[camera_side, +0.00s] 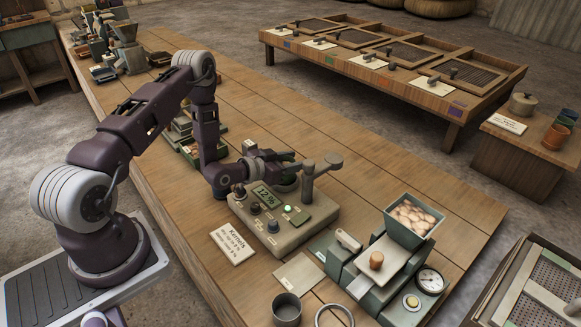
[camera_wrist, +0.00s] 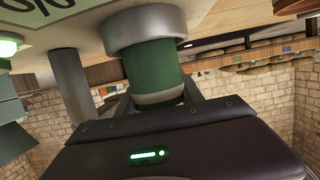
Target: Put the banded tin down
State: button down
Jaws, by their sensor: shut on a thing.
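In the side view my gripper (camera_side: 280,165) is low behind the meter box (camera_side: 287,236) with the lit green display. There the tin is mostly hidden by the gripper and the box, and I cannot tell whether it touches the table.
A "Kernels" card (camera_side: 233,246) lies in front. A device with a bin of kernels (camera_side: 413,217) stands at the right. Bare table (camera_side: 355,150) lies behind.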

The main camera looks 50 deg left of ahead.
jog(key=s+d+r, duration=0.1)
jog(key=d+r, duration=0.4)
jog(key=r, duration=0.8)
jog(key=s+d+r, duration=0.1)
jog(key=d+r, duration=0.5)
jog(key=r, duration=0.6)
jog(key=w+a+f, duration=0.2)
jog(key=a+f, duration=0.9)
jog(key=f, duration=0.4)
jog(key=shift+f, duration=0.35)
notch_tip(320, 180, down, 10)
jog(key=shift+r, duration=0.2)
jog(key=shift+f, duration=0.1)
jog(key=c, duration=0.8)
grip_release()
jog(key=shift+o, duration=0.2)
